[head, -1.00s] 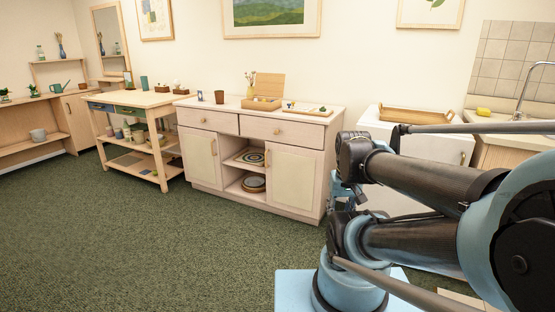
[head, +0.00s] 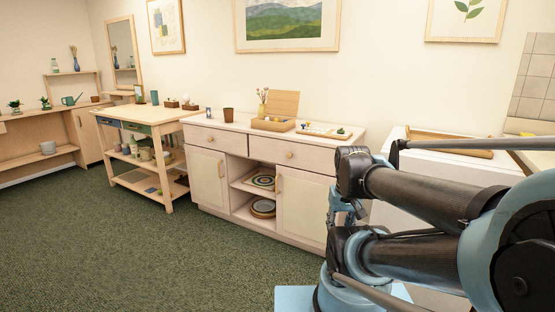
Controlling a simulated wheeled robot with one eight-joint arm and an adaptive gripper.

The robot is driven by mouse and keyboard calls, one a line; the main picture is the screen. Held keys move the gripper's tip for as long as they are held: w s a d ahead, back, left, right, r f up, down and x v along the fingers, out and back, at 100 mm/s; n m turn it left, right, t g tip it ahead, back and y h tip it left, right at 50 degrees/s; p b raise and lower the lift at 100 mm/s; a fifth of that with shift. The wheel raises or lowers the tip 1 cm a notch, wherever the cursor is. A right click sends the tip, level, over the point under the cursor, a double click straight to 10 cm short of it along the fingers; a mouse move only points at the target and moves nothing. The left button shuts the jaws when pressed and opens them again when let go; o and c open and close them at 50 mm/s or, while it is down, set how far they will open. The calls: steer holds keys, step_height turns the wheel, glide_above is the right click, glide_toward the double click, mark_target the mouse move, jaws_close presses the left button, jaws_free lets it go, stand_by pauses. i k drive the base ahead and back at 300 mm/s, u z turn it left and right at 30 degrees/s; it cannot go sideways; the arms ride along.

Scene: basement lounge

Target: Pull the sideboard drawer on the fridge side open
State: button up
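The wood-toned sideboard (head: 210,222) stands against the wall in the head view. Its left drawer (head: 229,143) and right drawer (head: 310,158) are both shut, each with a small round knob. The right drawer is on the side of the white, low, fridge-like unit (head: 440,173), which my arm partly covers. My folded arm fills the right of the view. A bluish part at its far end, probably my gripper (head: 343,207), shows in front of the sideboard's right end, apart from the drawers. Its fingers cannot be made out.
On the sideboard top are a brown cup (head: 228,115), a wooden box (head: 273,124) and a tray (head: 324,131). A wooden tray (head: 450,143) lies on the white unit. A worktable (head: 168,119) stands left. Green carpet in front is clear.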

mark_target(319, 158)
steer(key=u, duration=1.5)
steer(key=i, duration=1.55)
steer(key=z, duration=1.9)
